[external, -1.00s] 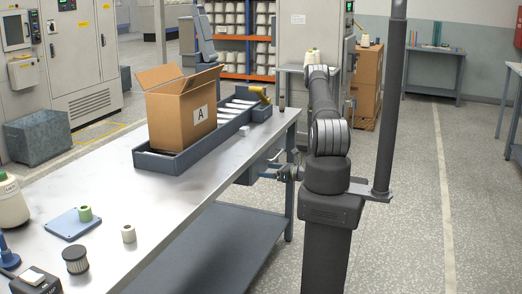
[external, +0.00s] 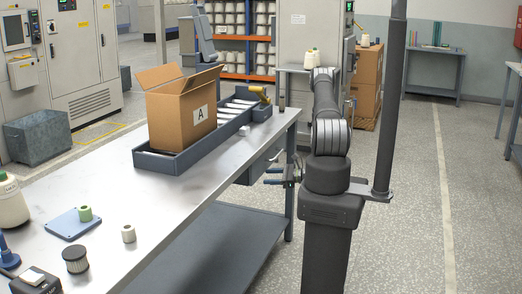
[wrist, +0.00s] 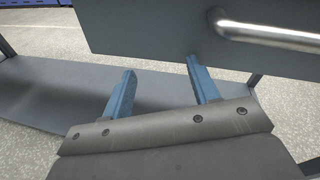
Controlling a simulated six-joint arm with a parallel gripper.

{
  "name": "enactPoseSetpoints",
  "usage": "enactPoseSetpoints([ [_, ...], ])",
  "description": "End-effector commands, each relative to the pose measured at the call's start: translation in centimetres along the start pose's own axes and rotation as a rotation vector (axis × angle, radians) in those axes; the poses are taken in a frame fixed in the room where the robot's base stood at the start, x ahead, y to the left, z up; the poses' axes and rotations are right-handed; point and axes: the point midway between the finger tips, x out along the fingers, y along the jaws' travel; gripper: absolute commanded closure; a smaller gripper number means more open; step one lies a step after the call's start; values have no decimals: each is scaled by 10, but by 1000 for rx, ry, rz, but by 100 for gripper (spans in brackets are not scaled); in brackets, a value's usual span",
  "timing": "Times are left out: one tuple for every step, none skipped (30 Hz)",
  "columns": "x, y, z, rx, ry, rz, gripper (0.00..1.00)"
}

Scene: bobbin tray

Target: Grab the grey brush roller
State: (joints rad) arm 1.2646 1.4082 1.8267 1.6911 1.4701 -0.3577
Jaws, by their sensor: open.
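No object is plainly a grey brush roller. A dark grey ribbed cylinder with a paler top (external: 76,260) stands upright at the near left of the bench and may be it; I cannot be sure. My gripper (external: 271,176) is beside the right edge of the bench, below the top and far from that cylinder. In the wrist view, its two blue fingers (wrist: 160,72) are apart with nothing between them. They point toward a grey drawer front (wrist: 140,25) with a metal bar handle (wrist: 270,36). The inside of the drawer is hidden.
The bench (external: 180,205) holds a cardboard box marked A (external: 182,115) in a long grey tray (external: 165,162), a white spool (external: 128,234), a green spool (external: 85,213) on a blue plate (external: 65,226), and a small white block (external: 244,131). A shelf (external: 225,240) lies below.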

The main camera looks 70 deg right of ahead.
Motion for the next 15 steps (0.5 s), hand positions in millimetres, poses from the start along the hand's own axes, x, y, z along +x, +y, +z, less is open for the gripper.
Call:
enactPoseSetpoints([
  [-2,-2,3,-39,-21,45,45],
  [-4,-2,5,-61,-33,76,45],
  [-6,-2,7,-90,-50,118,45],
  [-9,-2,8,-112,-61,150,45],
  [-12,-2,10,-135,-72,183,45],
  [-16,-1,11,-167,-86,230,45],
  [-20,-2,12,-193,-97,267,45],
  [-24,-1,12,-218,-106,306,45],
  [-31,-1,13,-255,-118,361,45],
  [-37,-1,12,-283,-126,404,45],
  [-44,-2,12,-312,-133,449,45],
  [-53,-2,11,-350,-141,510,45],
  [-61,-3,10,-378,-145,558,45],
  [-69,-4,8,-405,-149,605,45],
  [-81,-6,6,-441,-150,668,45],
])
